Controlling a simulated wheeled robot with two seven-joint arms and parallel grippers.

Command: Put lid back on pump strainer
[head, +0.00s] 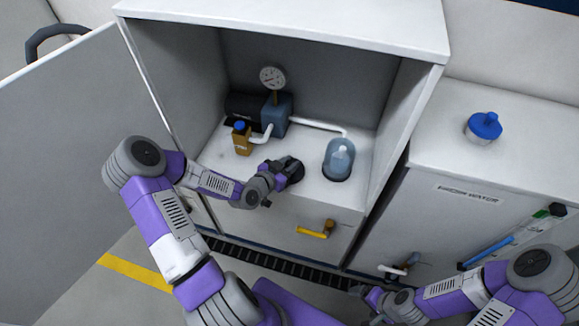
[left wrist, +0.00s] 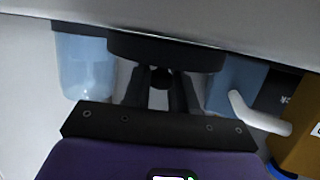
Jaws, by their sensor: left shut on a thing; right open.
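The pump strainer (head: 338,160) is a clear bluish cup on the white cabinet floor, at the right of the open cabinet, with a paler shape inside. It also shows at the left of the left wrist view (left wrist: 85,65). My left gripper (head: 285,172) is shut on a dark round lid (left wrist: 165,50), held edge-on across the fingers. The lid is apart from the strainer, to its left in the head view, and mostly merges with the dark gripper there. My right gripper (head: 372,298) is open and empty, low in front of the cabinets.
Behind my left gripper stand a blue-grey pump (head: 277,115) with a gauge (head: 272,77), a white pipe and a brown bottle (head: 242,141). Cabinet walls and top enclose them. A blue-capped item (head: 485,126) sits on the right counter. A yellow-handled valve (head: 316,231) projects below.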

